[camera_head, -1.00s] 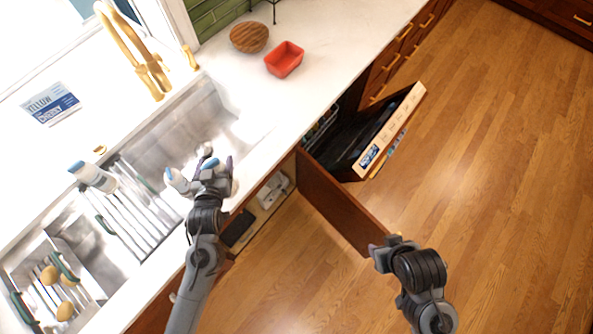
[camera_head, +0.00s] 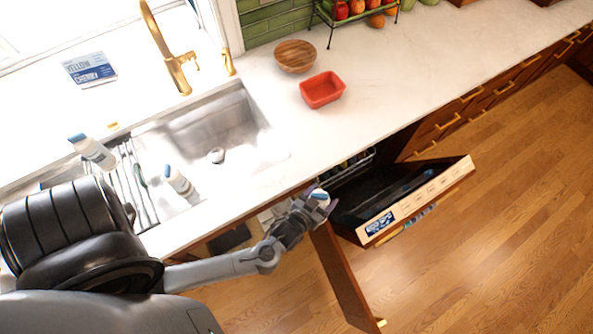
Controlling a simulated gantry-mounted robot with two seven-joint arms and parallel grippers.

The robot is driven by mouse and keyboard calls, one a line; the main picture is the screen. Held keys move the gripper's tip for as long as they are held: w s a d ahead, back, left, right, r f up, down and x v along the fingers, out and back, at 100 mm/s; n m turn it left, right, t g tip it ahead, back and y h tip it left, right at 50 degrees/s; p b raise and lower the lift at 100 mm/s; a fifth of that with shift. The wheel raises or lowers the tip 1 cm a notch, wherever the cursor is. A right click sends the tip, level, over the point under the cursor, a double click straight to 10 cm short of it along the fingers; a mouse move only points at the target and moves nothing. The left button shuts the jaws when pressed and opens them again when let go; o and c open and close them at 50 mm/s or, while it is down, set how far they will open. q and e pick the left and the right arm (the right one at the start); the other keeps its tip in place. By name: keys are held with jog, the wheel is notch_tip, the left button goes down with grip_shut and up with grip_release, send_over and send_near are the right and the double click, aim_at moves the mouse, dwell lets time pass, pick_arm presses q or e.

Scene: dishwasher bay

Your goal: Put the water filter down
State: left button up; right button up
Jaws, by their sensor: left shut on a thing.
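My left gripper (camera_head: 308,207) is shut on a small white thing with a bluish top, which I take to be the water filter (camera_head: 321,197). Only part of it shows between the fingers. In the head view the gripper overlaps the counter's front edge, above the open cabinet door (camera_head: 342,278) and left of the part-open dishwasher (camera_head: 418,200). I cannot tell whether the held thing touches anything. My right gripper is not in view.
A white bottle with a blue cap (camera_head: 178,181) stands at the sink (camera_head: 215,125), and a similar bottle (camera_head: 92,151) is left of it. A red dish (camera_head: 322,89) and wooden bowl (camera_head: 295,56) sit on the counter (camera_head: 420,70). The counter right of the red dish is clear.

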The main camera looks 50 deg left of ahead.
pick_arm(q)
jog(key=s+a+f+n+y+b, duration=0.1)
jog(key=s+f+b, duration=0.1)
jog(key=f+b, duration=0.85)
jog(key=s+a+f+n+y+b, duration=0.15)
jog(key=f+b, duration=0.35)
jog(key=f, duration=1)
jog(key=w+a+f+n+g+y+b, duration=0.1)
jog(key=a+f+y+b, duration=0.1)
jog(key=a+f+b, duration=0.6)
jog(key=w+a+f+n+g+y+b, duration=0.1)
jog(key=a+f+n+b, duration=0.1)
jog(key=a+f+b, duration=0.6)
jog(key=w+a+f+n+g+y+b, duration=0.2)
jog(key=a+f+b, duration=0.4)
jog(key=a+b, duration=0.4)
notch_tip(320, 180, down, 8)
jog(key=d+b, duration=0.1)
jog(key=b, duration=0.5)
jog(key=shift+d+f, duration=0.1)
jog(key=shift+f, duration=0.05)
jog(key=o, duration=1.8)
jog(key=shift+f, duration=0.1)
jog(key=shift+h, duration=0.25)
